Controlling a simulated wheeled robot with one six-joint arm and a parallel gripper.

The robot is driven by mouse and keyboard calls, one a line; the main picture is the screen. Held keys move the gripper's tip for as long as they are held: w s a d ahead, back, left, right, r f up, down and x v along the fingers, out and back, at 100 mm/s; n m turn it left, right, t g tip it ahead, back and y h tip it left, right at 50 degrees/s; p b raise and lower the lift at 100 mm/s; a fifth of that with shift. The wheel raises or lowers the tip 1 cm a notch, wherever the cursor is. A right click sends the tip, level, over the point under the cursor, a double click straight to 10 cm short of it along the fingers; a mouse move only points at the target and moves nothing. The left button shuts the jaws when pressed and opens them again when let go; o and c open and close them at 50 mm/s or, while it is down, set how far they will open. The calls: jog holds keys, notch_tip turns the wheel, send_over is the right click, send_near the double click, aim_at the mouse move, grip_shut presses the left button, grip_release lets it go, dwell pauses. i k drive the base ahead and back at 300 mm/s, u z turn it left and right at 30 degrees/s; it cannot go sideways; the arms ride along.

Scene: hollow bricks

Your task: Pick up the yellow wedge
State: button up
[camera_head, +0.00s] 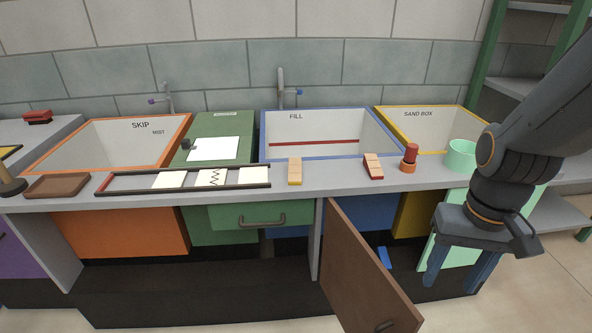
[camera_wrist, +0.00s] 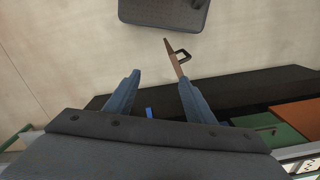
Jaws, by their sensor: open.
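A small yellow block (camera_head: 295,172) with a tan top stands on the grey counter, in front of the blue-rimmed FILL basin; it is the only clearly yellow loose piece, though I cannot tell that its shape is a wedge. A similar tan-topped block with red sides (camera_head: 373,166) lies to its right. My gripper (camera_head: 452,286) is open and empty at the right, pointing down in front of the counter and below its top, well away from the yellow block. In the wrist view my two blue fingers (camera_wrist: 160,78) are spread, with no yellow block in sight.
A brown cabinet door (camera_head: 362,270) hangs open below the counter, left of my gripper. A red peg on an orange base (camera_head: 409,158) and a mint cup (camera_head: 462,154) stand on the counter's right. A black-framed rack (camera_head: 110,184) lies left of the yellow block.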

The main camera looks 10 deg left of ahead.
aim_at(295, 164)
jog(key=u, duration=0.15)
jog(key=k, duration=0.45)
jog(key=u, duration=1.75)
jog(key=i, duration=1.4)
jog(key=z, duration=1.05)
jog(key=i, duration=0.55)
jog(key=z, duration=0.6)
